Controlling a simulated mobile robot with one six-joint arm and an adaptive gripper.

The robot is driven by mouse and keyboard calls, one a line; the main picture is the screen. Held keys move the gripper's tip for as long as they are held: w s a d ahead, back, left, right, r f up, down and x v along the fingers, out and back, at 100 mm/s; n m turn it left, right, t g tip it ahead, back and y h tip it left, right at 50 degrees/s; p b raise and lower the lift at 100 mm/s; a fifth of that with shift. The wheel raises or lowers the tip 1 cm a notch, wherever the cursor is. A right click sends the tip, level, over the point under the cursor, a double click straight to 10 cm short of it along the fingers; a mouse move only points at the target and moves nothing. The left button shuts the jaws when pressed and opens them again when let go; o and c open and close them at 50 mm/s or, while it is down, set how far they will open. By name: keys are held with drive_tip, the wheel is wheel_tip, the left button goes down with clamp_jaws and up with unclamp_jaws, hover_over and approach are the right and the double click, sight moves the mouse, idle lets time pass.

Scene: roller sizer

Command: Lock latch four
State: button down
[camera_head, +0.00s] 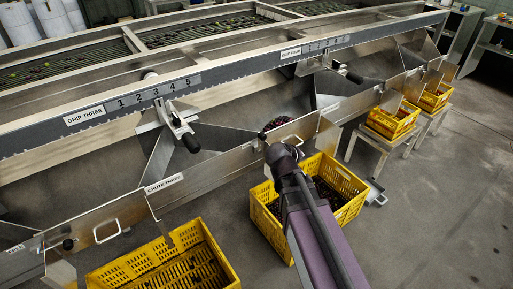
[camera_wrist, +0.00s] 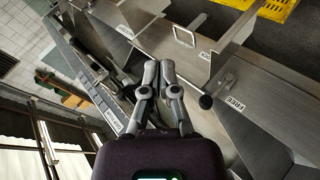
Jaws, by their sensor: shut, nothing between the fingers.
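My gripper (camera_head: 281,157) is over the lower front of the second chute in the head view, by the yellow crate of dark fruit. In the wrist view my gripper (camera_wrist: 159,68) has its two fingers shut together with nothing between them. A black latch knob (camera_wrist: 205,101) sits on the metal chute edge to the right of the fingers, apart from them. A white label (camera_wrist: 236,105) is beside it, with small turned text that I cannot read surely. In the head view my arm hides the knob.
A yellow crate (camera_head: 263,217) with dark fruit stands under my arm; an empty yellow crate (camera_head: 175,262) is at left. A clamp lever (camera_head: 188,138) and a handle (camera_head: 106,232) jut from the machine. The floor at right (camera_head: 445,190) is clear.

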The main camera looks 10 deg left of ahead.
drive_tip(key=a+f+n+t+y+b, duration=0.1)
drive_tip(key=a+n+t+y+b, duration=0.1)
drive_tip(key=a, duration=0.8)
drive_tip(key=w+a+f+n+t+y+b, duration=0.1)
drive_tip(key=a+f+n+t+y+b, duration=0.1)
drive_tip(key=a+n+t+b, duration=0.2)
drive_tip(key=a+n+b, duration=0.2)
drive_tip(key=a+b, duration=0.2)
drive_tip(key=a, duration=0.2)
drive_tip(key=shift+f+n+t+y+b, duration=0.3)
drive_tip(key=shift+w, duration=0.2)
drive_tip(key=b, duration=0.2)
approach(258, 135)
drive_tip(key=w+a, duration=0.3)
drive_tip(key=w, duration=0.1)
drive_tip(key=shift+w+d+f+b, duration=0.25)
drive_tip(key=shift+w+d+f, duration=0.15)
drive_tip(key=shift+w+d, duration=0.3)
drive_tip(key=shift+w+d+f+b, duration=0.2)
drive_tip(key=shift+w+d+f, duration=0.2)
drive_tip(key=shift+w+d, duration=0.25)
drive_tip(key=shift+s+r, duration=0.1)
